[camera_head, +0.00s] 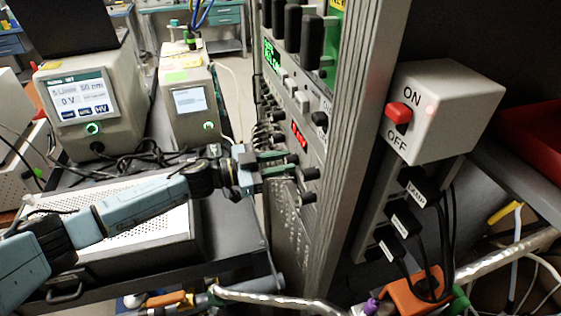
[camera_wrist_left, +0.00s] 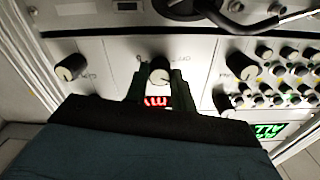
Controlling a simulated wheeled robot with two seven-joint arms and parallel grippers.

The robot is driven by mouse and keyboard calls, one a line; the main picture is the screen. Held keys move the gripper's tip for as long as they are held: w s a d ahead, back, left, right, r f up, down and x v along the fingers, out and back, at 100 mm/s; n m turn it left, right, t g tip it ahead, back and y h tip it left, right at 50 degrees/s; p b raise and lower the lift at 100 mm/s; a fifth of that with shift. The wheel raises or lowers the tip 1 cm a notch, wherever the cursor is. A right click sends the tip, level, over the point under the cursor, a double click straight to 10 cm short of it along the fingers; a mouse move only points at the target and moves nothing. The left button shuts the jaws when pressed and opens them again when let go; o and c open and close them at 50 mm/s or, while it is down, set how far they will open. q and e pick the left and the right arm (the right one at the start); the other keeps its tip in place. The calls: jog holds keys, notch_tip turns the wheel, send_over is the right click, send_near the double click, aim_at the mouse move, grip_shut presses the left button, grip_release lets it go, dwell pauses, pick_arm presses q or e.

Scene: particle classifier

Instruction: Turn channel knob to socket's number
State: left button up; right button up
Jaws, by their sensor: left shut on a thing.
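My left gripper (camera_head: 290,165) reaches from the left to the front panel of the rack module. In the left wrist view its two fingers (camera_wrist_left: 158,88) stand on either side of a dark channel knob (camera_wrist_left: 159,71) with a light face, and are shut on it. A small red number display (camera_head: 299,136) sits above the knobs in the head view. It also shows between the fingers in the wrist view (camera_wrist_left: 155,101), partly hidden; I cannot read its digits surely. Several cable sockets (camera_head: 268,122) with black plugs line the panel's left edge. My right gripper is not in view.
Other knobs flank the held one in the wrist view, one at left (camera_wrist_left: 70,67) and one at right (camera_wrist_left: 242,65). A metal rack post (camera_head: 345,150) and a white ON/OFF switch box (camera_head: 455,105) stand to the right. A perforated instrument (camera_head: 120,230) lies under my arm.

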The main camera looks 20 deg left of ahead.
pick_arm(q)
jog(key=shift+m, duration=0.3)
jog(key=m+b, duration=1)
jog(key=m, duration=1.6)
dwell(0.4)
